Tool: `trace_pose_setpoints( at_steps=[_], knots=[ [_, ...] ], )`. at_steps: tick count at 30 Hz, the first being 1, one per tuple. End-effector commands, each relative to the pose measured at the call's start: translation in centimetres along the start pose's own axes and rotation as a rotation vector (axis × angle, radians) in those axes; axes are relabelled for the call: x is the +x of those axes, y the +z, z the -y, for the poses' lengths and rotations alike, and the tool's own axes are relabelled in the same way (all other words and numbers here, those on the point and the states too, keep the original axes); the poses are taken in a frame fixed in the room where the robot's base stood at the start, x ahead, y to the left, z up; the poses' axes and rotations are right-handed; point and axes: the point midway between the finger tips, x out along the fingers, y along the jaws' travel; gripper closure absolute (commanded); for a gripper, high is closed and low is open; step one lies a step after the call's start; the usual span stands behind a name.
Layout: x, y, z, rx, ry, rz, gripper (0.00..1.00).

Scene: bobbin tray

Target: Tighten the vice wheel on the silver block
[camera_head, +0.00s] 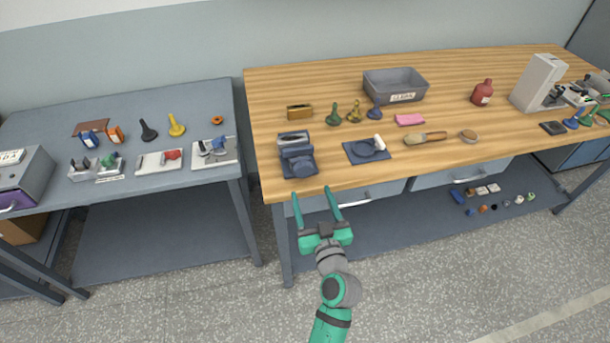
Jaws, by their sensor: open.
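A small dark blue-grey vice (300,163) stands near the front left corner of the wooden bench (440,70). A silver block (293,139) shows at its back end, and I cannot tell whether the jaws touch it. The vice wheel is a dark round shape (304,166) on the vice's front side, facing my gripper; its details are too small to make out. My green gripper (312,193) is open and empty. Its fingers point toward the bench, just in front of the vice and apart from it, by the bench's front edge.
A dark blue plate (358,152) with a ring and white roll lies right of the vice. A grey bin (396,85) is farther back. A grey side table (60,125) stands left, across a gap.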

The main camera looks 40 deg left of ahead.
Motion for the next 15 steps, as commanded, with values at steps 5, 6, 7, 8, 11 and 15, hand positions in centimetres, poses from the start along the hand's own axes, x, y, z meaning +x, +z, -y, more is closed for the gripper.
trace_pose_setpoints(
  at_steps=[5,6,7,8,11,15],
  knots=[
    [3.3,-0.1,0.1,0.000,-0.003,-0.001,0.37],
    [4.1,-0.2,0.1,0.000,-0.004,-0.002,0.37],
    [4.6,-0.1,0.1,0.000,-0.003,0.000,0.37],
    [5.1,-0.1,0.1,0.000,-0.003,0.000,0.37],
    [6.6,-0.1,0.1,0.000,-0.003,-0.001,0.37],
    [8.0,-0.1,0.2,0.002,-0.004,0.000,0.37]
  ],
)
